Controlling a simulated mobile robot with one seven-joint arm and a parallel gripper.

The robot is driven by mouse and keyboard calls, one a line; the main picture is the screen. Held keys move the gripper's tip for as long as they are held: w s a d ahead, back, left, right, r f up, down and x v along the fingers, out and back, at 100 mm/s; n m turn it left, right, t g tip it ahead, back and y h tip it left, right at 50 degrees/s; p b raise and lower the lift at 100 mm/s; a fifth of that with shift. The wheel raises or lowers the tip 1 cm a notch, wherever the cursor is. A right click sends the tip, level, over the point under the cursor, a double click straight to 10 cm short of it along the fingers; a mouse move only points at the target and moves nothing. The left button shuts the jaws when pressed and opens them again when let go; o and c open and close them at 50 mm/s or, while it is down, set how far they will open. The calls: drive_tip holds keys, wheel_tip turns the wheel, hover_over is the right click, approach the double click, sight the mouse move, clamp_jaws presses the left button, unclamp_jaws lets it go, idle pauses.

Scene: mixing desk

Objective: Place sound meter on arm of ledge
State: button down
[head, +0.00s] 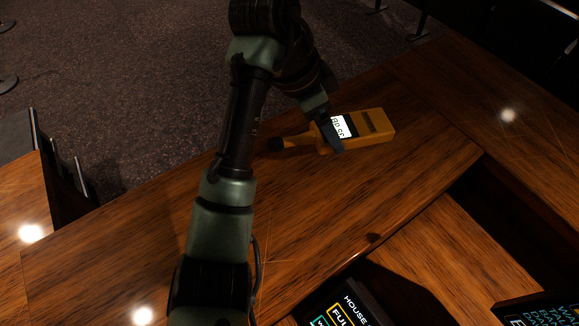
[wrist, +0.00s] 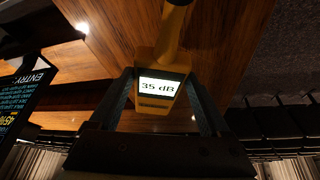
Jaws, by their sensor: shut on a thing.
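The sound meter (head: 378,123) is orange, with a dark round tip at its left end and a lit display. My gripper (head: 331,136) is shut on the meter's body near the display. In the wrist view the meter (wrist: 158,103) sits between the two fingers (wrist: 162,104), and its display reads 35 dB. The meter lies roughly level over the brown wooden ledge (head: 230,235). Whether it touches the wood or hangs just above it I cannot tell. The ledge meets another wooden stretch (head: 520,140) at a seam on the right.
A dark screen with lettering (head: 345,309) stands at the bottom, below the ledge's near edge. Another dark panel (head: 540,310) is at the lower right. A dark recess (head: 520,215) opens at the right. Carpeted floor (head: 120,70) lies beyond the ledge. The wood around the meter is clear.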

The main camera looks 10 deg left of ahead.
drive_tip(key=shift+w+d, duration=0.1)
drive_tip(key=shift+w, duration=0.25)
drive_tip(key=f, duration=0.5)
drive_tip(key=shift+s+p, duration=0.2)
drive_tip(key=shift+p, duration=0.15)
drive_tip(key=shift+w+f, duration=0.1)
drive_tip(key=shift+f, duration=2.2)
drive_tip(key=shift+f, duration=0.15)
unclamp_jaws()
